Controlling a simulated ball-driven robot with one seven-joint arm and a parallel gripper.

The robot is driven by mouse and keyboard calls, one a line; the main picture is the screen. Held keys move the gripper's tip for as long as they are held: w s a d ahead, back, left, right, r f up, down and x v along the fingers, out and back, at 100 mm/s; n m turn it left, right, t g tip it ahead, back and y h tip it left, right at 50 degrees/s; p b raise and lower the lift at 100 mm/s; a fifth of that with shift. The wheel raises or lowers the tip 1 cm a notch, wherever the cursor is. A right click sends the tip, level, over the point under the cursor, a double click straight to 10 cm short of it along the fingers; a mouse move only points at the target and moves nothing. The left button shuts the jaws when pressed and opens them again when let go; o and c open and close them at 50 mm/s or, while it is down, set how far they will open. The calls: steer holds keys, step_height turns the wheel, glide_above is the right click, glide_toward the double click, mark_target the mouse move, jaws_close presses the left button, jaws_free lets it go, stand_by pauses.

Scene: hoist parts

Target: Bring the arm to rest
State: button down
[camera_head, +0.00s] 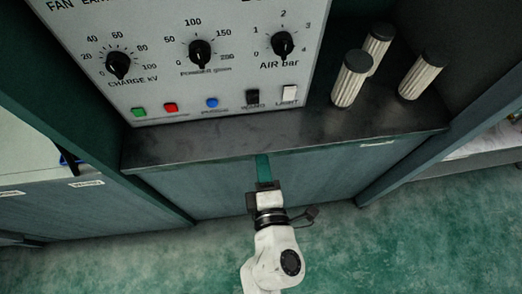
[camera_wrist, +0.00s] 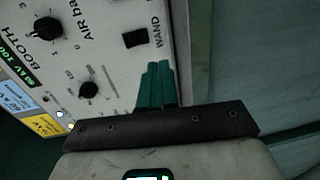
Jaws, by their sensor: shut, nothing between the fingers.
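My gripper (camera_head: 262,160) shows in the head view at the end of my white arm, in front of the dark shelf's front edge. Its green fingers are together with nothing between them. In the wrist view the green fingers (camera_wrist: 156,84) stand side by side, with part of the control panel (camera_wrist: 110,50) behind them. I cannot tell from these views how far the fingertips are from the shelf edge.
The control panel (camera_head: 185,75) has three dials and several coloured buttons. Three pleated filter cartridges (camera_head: 350,82) stand on the dark shelf (camera_head: 290,128) to its right. Green cabinet walls flank the shelf. The green floor (camera_head: 400,240) at lower right looks clear.

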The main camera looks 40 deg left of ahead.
steer(key=shift+s+d, duration=0.15)
stand_by(0.5)
steer(key=w+d+f+m+h, duration=0.25)
steer(key=d+m+h, duration=0.2)
steer(key=d, duration=0.45)
steer(key=w+d+f+m+h, duration=0.1)
steer(key=w+d+m+h, duration=0.25)
steer(key=d+m, duration=0.45)
steer(key=w+d+f+m+h, duration=0.2)
steer(key=w+d+m+h, duration=0.15)
steer(key=d, duration=0.75)
steer(key=s+d+f+m+g+h, duration=0.25)
steer(key=s+d+m, duration=0.25)
steer(key=d, duration=0.4)
steer(key=s+d+m+g, duration=0.3)
steer(key=s, duration=0.4)
steer(key=s+d+f+m+g+y, duration=0.1)
steer(key=s+d+m+g, duration=0.3)
steer(key=s, duration=0.4)
steer(key=shift+s+f, duration=0.25)
steer(key=shift+s, duration=0.05)
steer(key=shift+d+g, duration=0.1)
steer(key=shift+g, duration=0.15)
